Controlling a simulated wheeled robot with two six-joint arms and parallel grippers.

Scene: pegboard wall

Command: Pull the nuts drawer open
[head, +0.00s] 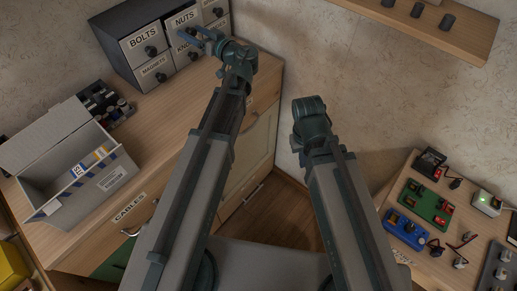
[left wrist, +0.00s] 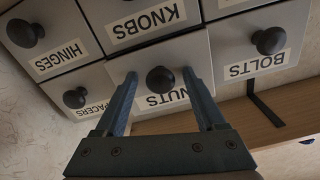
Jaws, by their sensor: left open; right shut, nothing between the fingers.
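The nuts drawer (head: 181,21) is in the top row of the small grey drawer cabinet, between the bolts drawer and another drawer. In the left wrist view, where labels appear upside down, its white front (left wrist: 140,64) looks about flush with its neighbours. Its dark round knob (left wrist: 160,80) sits between the two fingers of my left gripper (left wrist: 159,74). The gripper is open, with a gap visible on each side of the knob. In the head view my left gripper (head: 197,35) reaches the drawer front and hides the knob. My right arm ends at mid-picture; its fingers are hidden.
The bolts drawer (head: 144,42) and knobs drawer (left wrist: 146,24) are close beside the left gripper. A grey open box (head: 75,165) stands on the wooden counter (head: 152,108). A wall shelf (head: 440,28) and a table with electronics (head: 428,205) are at right.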

